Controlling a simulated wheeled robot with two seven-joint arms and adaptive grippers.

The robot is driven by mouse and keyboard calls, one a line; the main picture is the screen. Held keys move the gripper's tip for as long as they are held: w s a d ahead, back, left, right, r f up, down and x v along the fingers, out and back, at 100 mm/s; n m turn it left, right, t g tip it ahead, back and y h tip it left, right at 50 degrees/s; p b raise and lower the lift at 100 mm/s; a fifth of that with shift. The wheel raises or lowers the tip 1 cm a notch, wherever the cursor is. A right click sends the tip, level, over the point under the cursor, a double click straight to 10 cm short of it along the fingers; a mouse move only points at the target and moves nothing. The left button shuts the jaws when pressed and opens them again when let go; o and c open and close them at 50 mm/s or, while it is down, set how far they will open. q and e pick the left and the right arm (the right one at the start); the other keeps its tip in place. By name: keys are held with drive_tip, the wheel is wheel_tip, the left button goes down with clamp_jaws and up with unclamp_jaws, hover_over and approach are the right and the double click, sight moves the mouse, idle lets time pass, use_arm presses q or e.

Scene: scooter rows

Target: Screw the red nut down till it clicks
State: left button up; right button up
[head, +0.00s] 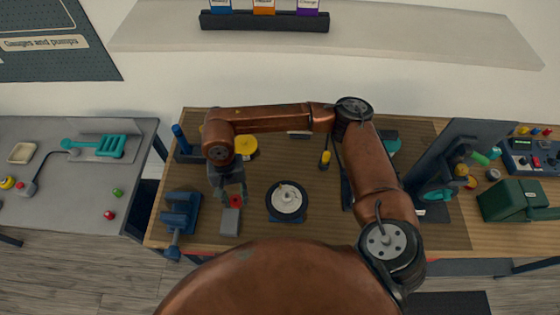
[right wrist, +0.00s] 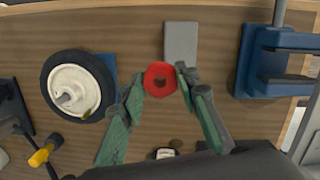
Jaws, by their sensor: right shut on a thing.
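The red nut (right wrist: 160,65) is a red ring with a dark hole, seen between my right fingertips (right wrist: 162,80) in the right wrist view. My right gripper (head: 232,194) is shut on the nut, which shows as a small red patch (head: 236,202) in the head view. Both are at the far edge of a grey block (head: 230,222); whether the nut touches it I cannot tell. A wheel (head: 286,200) with a black tyre and white hub lies to the right, apart from the nut. A stub (right wrist: 65,99) stands up from its hub. My left gripper is not in view.
A blue vise (head: 180,215) stands left of the grey block on the wooden bench. A yellow round part (head: 246,147) and a yellow-handled tool (head: 325,160) lie farther back. A dark tilted panel (head: 440,165) stands at the right.

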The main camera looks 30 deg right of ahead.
drive_tip(key=s+d+r+m+t+y+p, duration=0.1)
drive_tip(key=s+d+r+m+p, duration=0.3)
drive_tip(key=m, duration=0.6)
wheel_tip(320, 180, up, 3)
drive_tip(key=m+t+h+p, duration=0.2)
drive_tip(key=m+p, duration=1)
drive_tip(key=m, duration=1.3)
hover_over(287, 193)
drive_tip(key=shift+s+f, duration=0.15)
drive_tip(key=shift+f, duration=0.55)
use_arm(q)
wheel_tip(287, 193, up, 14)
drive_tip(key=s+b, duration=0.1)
drive_tip(key=b, duration=0.2)
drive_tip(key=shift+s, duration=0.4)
use_arm(e)
drive_tip(key=shift+f, duration=2.2)
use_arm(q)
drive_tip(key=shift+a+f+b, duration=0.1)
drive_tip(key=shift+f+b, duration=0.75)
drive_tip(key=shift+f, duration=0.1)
use_arm(e)
drive_tip(key=shift+f, duration=0.25)
use_arm(q)
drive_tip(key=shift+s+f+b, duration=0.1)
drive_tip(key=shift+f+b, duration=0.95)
drive_tip(key=shift+b, duration=0.05)
use_arm(e)
drive_tip(key=shift+f, duration=1.2)
